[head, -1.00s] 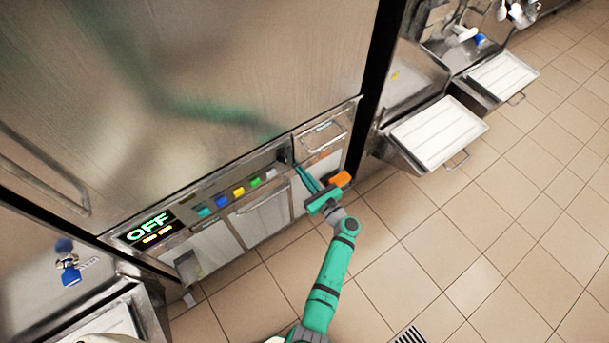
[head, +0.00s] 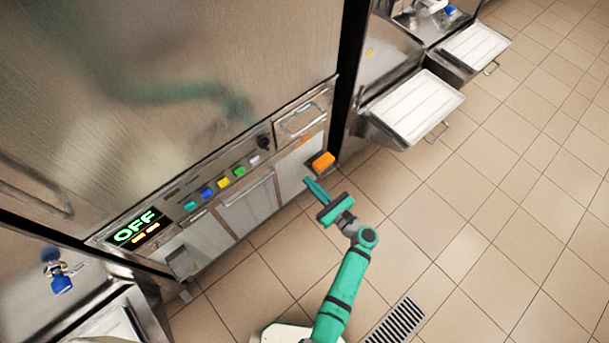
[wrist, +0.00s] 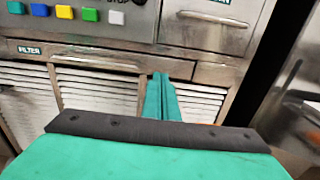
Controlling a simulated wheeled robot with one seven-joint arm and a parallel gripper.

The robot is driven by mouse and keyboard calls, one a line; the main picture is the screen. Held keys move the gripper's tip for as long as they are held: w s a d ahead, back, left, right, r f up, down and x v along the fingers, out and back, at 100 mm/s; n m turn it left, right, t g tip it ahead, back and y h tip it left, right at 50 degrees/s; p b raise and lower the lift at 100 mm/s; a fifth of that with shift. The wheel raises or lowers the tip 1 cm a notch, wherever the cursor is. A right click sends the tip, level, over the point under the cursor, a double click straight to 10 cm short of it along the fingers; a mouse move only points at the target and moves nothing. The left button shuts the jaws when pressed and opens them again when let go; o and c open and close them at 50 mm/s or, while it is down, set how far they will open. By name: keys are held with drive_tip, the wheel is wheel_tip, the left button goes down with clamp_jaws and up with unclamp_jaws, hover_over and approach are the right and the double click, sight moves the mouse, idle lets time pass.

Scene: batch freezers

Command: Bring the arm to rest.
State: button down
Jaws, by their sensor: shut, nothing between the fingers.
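My green arm reaches up from the bottom of the head view. My gripper (head: 309,181) is shut and empty, its fingers pressed together and pointing at the freezer's lower front. It stands apart from the panel, over the floor, below and left of the orange block (head: 323,160). In the wrist view the closed fingers (wrist: 161,80) overlap the louvred lower panels. The freezer's control strip carries a row of coloured buttons (head: 223,182), a black knob (head: 264,143) and a lit display reading OFF (head: 137,227).
A drawer with a handle (head: 301,120) sits right of the knob. White-topped trays (head: 415,107) jut out from neighbouring units at the right. The tiled floor (head: 470,230) is open, with a drain grate (head: 398,322).

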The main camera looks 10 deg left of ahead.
drive_tip(key=shift+s+d, duration=0.2)
drive_tip(key=shift+s, duration=0.05)
drive_tip(key=s+d+f+n+g+h, duration=0.1)
drive_tip(key=s+d+f+n+h, duration=0.15)
drive_tip(key=s+f, duration=0.3)
drive_tip(key=s+d+f+n+g+h, duration=0.1)
drive_tip(key=s+d+f+n+h, duration=0.1)
drive_tip(key=s+f+n+h, duration=0.25)
drive_tip(key=s+d+n+h, duration=0.4)
drive_tip(key=s, duration=0.8)
drive_tip(key=s+a+r+n+t, duration=0.1)
drive_tip(key=s+r+n, duration=0.3)
drive_tip(key=r, duration=0.5)
drive_tip(key=s+a+r+n+t+h, duration=0.1)
drive_tip(key=s+r+n, duration=0.3)
drive_tip(key=r, duration=0.6)
drive_tip(key=s+a+r+n+t+h, duration=0.1)
drive_tip(key=s+a+r+n+t, duration=0.2)
drive_tip(key=r+n, duration=0.4)
wheel_tip(320, 180, up, 3)
drive_tip(key=shift+s+n, duration=0.3)
drive_tip(key=shift+s, duration=0.15)
